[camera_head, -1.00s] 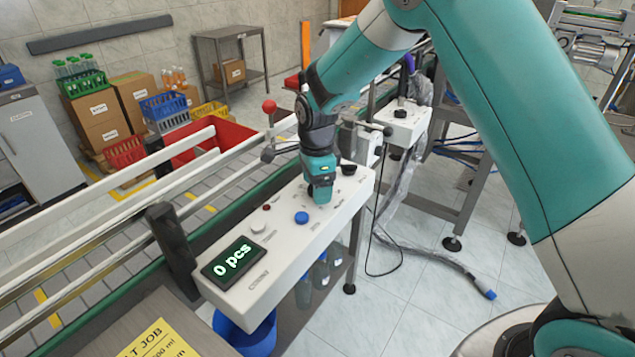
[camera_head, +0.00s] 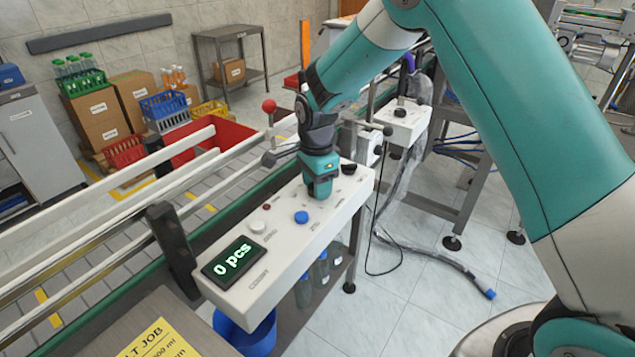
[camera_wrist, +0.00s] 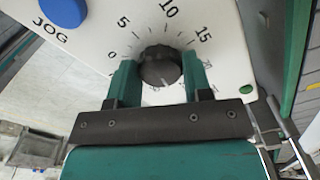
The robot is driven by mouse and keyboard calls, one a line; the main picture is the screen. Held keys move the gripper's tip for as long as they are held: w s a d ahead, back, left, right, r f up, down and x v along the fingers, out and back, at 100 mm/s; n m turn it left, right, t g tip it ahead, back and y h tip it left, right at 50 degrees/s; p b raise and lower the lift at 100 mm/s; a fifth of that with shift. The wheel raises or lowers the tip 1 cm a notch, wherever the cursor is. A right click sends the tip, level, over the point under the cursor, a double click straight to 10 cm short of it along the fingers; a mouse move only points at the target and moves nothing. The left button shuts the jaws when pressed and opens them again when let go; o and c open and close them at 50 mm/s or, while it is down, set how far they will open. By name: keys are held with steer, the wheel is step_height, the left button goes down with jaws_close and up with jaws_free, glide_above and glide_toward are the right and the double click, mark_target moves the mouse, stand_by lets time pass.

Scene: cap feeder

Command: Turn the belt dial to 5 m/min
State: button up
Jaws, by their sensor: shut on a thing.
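The belt dial (camera_wrist: 160,66) is a black ribbed knob on the white panel, seen in the wrist view. Printed numbers 0, 5, 10, 15 and 20 run around it. I cannot clearly tell which number its pointer faces. My gripper (camera_wrist: 161,77) has its two green fingers on either side of the knob and is shut on it. In the head view my gripper (camera_head: 320,190) is down on the control panel (camera_head: 283,250) and hides the dial.
A blue JOG button (camera_wrist: 63,10) is close to the dial; it also shows in the head view (camera_head: 301,217). A display (camera_head: 234,261) reads 0 pcs. A black knob (camera_head: 348,168) sits beyond my gripper. A conveyor rail (camera_head: 110,215) runs along the panel's left.

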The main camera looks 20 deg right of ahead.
steer(key=n, duration=0.5)
steer(key=shift+n, duration=0.3)
steer(key=n, duration=0.4)
steer(key=shift+r+p, duration=0.1)
steer(key=shift+p, duration=0.2)
steer(key=n, duration=0.5)
steer(key=shift+w, duration=0.1)
steer(key=n, duration=1.9)
steer(key=shift+w+p, duration=0.1)
steer(key=shift+p, duration=0.2)
steer(key=n, duration=0.4)
steer(key=shift+n, duration=0.4)
steer(key=shift+r, duration=0.1)
